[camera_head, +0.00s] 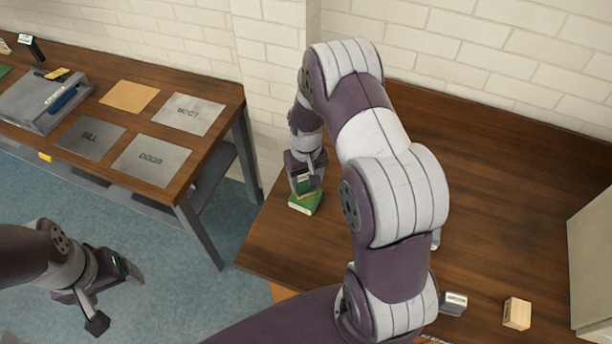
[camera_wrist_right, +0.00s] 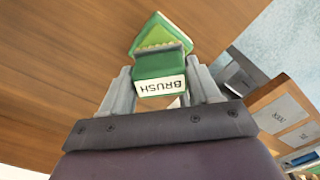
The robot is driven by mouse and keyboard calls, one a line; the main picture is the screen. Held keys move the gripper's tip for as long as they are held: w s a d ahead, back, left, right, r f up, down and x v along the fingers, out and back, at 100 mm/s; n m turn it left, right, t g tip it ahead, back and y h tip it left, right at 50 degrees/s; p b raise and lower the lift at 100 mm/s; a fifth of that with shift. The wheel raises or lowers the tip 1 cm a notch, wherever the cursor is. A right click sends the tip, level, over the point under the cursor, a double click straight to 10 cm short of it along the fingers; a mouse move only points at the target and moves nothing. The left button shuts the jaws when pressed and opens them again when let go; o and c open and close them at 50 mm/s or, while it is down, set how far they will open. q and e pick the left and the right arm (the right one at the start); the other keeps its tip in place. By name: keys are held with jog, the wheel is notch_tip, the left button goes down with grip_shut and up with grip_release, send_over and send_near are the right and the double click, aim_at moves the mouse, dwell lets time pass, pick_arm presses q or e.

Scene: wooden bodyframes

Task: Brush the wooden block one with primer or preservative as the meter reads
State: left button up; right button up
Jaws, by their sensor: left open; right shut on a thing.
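A green brush labelled BRUSH (camera_wrist_right: 160,75) sits between the fingers of my right gripper (camera_wrist_right: 162,88), which is shut on it. In the head view my right gripper (camera_head: 304,182) points down at the left edge of the right-hand table, with a green piece (camera_head: 304,204) with a pale label at its fingertips. A small pale wooden block (camera_head: 517,313) lies at the table's front right. A small grey, labelled object (camera_head: 453,303) lies left of it; I cannot tell if it is the meter. My left gripper (camera_head: 116,296) is open and empty over the blue floor.
The left table (camera_head: 215,92) bears grey lettered plates (camera_head: 188,114), an orange-brown plate (camera_head: 129,96) and a grey tray (camera_head: 30,100) with a blue item. A beige box (camera_head: 595,262) stands at the right. My right arm hides the table's middle; the back right is clear.

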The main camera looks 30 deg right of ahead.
aim_at(306, 177)
jog(key=shift+f, duration=0.1)
jog(key=shift+f, duration=0.2)
jog(key=shift+s+f+b, duration=0.1)
jog(key=shift+f+b, duration=0.15)
jog(key=shift+b, duration=0.05)
dwell(1.0)
notch_tip(306, 177, up, 7)
jog(key=p, duration=0.6)
jog(key=shift+r, duration=0.1)
